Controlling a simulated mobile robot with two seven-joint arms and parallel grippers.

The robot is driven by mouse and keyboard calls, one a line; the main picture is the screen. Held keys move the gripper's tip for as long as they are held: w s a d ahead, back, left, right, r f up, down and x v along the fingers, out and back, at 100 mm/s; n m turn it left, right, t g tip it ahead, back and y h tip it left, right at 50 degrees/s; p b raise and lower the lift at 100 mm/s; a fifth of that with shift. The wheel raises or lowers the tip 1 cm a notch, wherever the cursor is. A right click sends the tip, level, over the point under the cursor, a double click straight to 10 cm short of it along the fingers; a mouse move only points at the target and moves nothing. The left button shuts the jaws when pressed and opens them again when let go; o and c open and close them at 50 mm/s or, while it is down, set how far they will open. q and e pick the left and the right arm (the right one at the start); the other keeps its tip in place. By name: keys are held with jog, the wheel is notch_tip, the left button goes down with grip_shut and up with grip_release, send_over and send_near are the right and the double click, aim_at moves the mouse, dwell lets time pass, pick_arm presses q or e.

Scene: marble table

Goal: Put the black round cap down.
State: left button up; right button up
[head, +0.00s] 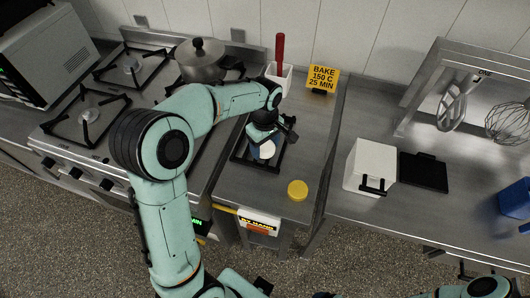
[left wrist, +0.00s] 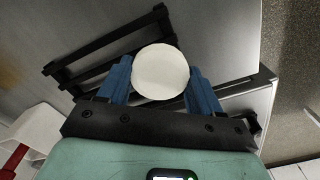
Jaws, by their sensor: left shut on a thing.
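My left gripper (head: 262,143) is over the black grate (head: 240,155) on the steel counter right of the stove. In the left wrist view its blue fingers (left wrist: 162,78) are shut on a white round thing (left wrist: 160,72), one finger on each side. The white round thing also shows below the gripper in the head view (head: 267,150). Its underside and its gap to the grate are hidden, so I cannot tell whether it touches. I see no clearly black round cap; any black part of the held thing is hidden. My right gripper is out of view.
A yellow round lid (head: 298,190) lies on the counter nearer the front edge. A white holder (head: 285,82) with a red handle and a yellow sign (head: 323,78) stand behind. A pot (head: 200,62) is on the stove. A white box (head: 368,165) and black plate (head: 424,172) are right.

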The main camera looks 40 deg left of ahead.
aim_at(265, 147)
pick_arm(q)
jog(key=shift+f, duration=2.05)
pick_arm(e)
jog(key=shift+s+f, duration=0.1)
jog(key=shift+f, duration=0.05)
pick_arm(q)
jog(key=shift+f, duration=0.15)
jog(key=o, duration=1.2)
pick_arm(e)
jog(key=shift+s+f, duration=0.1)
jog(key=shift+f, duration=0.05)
pick_arm(q)
jog(key=shift+r, duration=0.35)
notch_tip(265, 147, up, 11)
jog(key=shift+r+p, duration=0.15)
jog(key=shift+p, duration=0.35)
jog(key=shift+r, duration=0.2)
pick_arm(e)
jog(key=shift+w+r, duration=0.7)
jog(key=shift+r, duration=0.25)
